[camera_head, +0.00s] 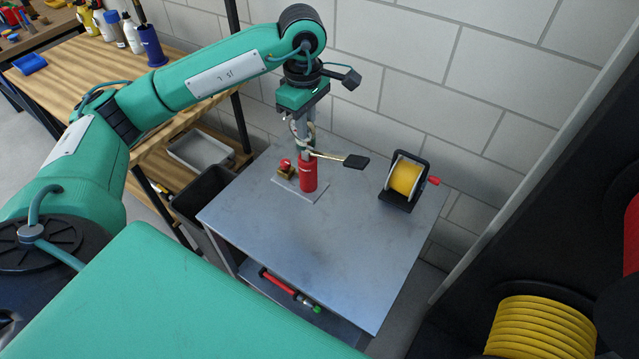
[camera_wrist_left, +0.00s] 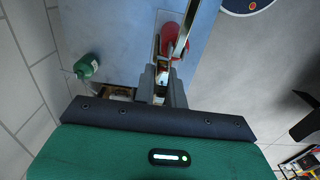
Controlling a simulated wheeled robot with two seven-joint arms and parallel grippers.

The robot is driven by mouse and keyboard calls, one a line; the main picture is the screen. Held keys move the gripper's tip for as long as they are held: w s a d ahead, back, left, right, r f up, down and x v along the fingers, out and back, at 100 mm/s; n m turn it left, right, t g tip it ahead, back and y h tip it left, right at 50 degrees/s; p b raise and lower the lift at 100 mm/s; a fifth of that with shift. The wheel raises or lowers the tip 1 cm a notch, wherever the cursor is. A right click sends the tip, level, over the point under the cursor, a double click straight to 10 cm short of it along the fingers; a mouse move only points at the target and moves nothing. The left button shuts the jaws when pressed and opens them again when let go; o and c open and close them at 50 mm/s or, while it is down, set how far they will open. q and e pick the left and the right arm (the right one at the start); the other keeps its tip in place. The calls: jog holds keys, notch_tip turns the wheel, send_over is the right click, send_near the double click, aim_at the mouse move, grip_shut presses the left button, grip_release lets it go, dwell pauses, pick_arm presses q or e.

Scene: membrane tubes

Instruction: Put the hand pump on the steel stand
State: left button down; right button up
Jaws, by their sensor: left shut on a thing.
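The hand pump (camera_head: 308,175) has a red cylinder, a pale flat base plate, brass fittings and a lever with a black grip (camera_head: 356,162). It is upright at the back left of the steel stand's grey top (camera_head: 320,240). Its base appears to be on or very close to the top; I cannot tell if it touches. My left gripper (camera_head: 302,118) points down from above and is shut on the pump's upper part. In the left wrist view the red cylinder (camera_wrist_left: 174,38) shows just beyond the fingers (camera_wrist_left: 162,85). My right gripper is not in view.
A yellow reel in a black frame (camera_head: 404,180) stands on the stand's right side. The stand's front is clear. A red tool (camera_head: 285,287) lies on its lower shelf. A block wall (camera_head: 450,70) is behind.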

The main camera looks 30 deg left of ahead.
aim_at(307, 165)
pick_arm(q)
notch_tip(307, 165, down, 12)
jog(key=p, duration=0.3)
jog(key=shift+f+p, duration=0.25)
jog(key=shift+p, duration=0.05)
jog(key=shift+f+p, duration=0.75)
jog(key=shift+f, duration=1.85)
jog(key=c, duration=1.9)
grip_release()
jog(key=shift+s+f, duration=0.1)
jog(key=shift+f, duration=0.1)
jog(key=o, duration=0.4)
jog(key=shift+r, duration=0.1)
jog(key=shift+o, duration=0.2)
